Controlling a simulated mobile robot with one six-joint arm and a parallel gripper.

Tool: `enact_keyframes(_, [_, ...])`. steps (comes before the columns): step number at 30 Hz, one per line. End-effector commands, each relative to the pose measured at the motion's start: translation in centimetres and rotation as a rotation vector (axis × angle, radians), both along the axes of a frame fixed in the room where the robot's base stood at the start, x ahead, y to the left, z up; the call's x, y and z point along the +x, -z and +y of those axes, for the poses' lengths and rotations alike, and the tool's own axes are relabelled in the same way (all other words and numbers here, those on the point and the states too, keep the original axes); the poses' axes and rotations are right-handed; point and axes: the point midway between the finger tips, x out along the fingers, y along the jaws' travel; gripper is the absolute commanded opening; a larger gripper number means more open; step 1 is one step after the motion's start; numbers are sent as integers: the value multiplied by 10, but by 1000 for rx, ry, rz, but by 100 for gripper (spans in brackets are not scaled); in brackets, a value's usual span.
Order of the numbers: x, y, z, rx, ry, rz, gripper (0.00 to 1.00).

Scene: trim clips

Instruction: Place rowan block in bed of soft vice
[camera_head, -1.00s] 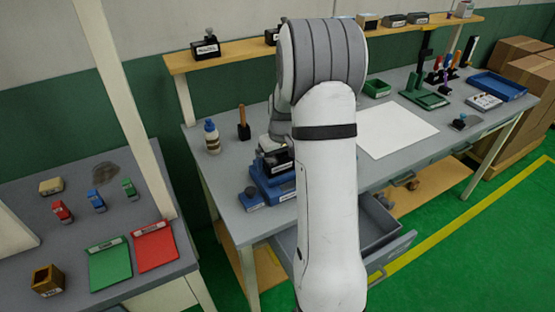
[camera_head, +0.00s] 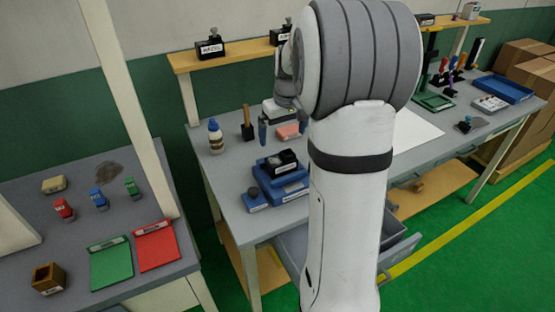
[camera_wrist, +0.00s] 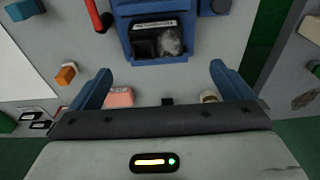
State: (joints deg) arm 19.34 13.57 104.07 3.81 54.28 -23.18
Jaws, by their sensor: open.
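The soft vice is the blue fixture (camera_head: 290,189) on the main bench; it also shows at the top of the wrist view (camera_wrist: 125,8). A dark block with a white label and a grey knob, seemingly the rowan block (camera_head: 282,161), sits in the vice between its blue parts. In the wrist view the block (camera_wrist: 145,45) also lies within the vice; its label is too small to read. My gripper (camera_head: 282,132) is open and empty, behind and above the vice and apart from the block. Both blue fingers show in the wrist view (camera_wrist: 158,76).
A pink block (camera_head: 289,132) lies near my gripper. A bottle (camera_head: 215,138) and a wooden-handled tool (camera_head: 247,124) stand to the left. A shelf (camera_head: 240,58) with similar labelled blocks runs behind. An open drawer (camera_head: 395,255) juts out below. My arm hides the bench middle.

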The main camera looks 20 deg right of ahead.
Motion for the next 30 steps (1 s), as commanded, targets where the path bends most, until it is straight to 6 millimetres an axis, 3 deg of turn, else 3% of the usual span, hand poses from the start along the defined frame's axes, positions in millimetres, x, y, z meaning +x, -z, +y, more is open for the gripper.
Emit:
enact_keyframes(5, [-44,-26,46,-8,0,-27,100])
enact_keyframes(9, [-100,-38,90,-10,8,-52,100])
enact_keyframes(15, [-180,-35,133,-7,22,-88,100])
enact_keyframes(18, [-209,-29,145,-4,26,-102,100])
enact_keyframes(24, [-238,-19,155,0,33,-115,100])
enact_keyframes(30, [-240,-18,155,1,36,-115,100])
